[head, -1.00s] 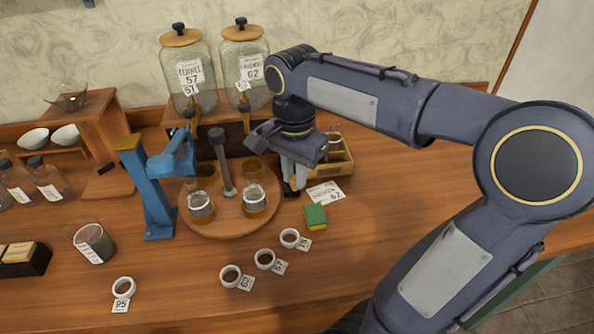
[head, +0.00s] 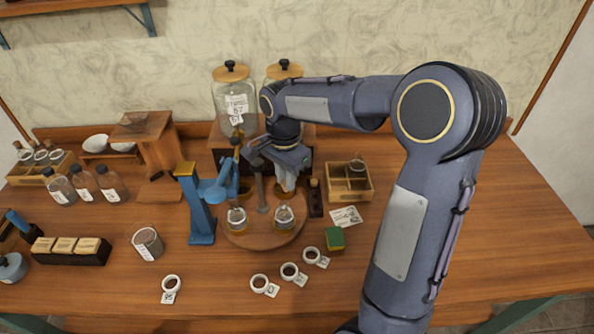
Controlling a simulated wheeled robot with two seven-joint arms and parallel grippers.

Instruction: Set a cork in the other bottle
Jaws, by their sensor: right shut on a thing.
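A dark narrow rack (head: 315,203) with a cork-coloured top piece stands right of the tray. My left gripper is out of view.
The blue press (head: 201,210) stands close left of the tray. A grey post (head: 261,190) rises between the bottles. Big glass jars (head: 236,98) stand behind. A wooden box (head: 349,186), green sponge (head: 335,238) and white rings (head: 289,271) lie around.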

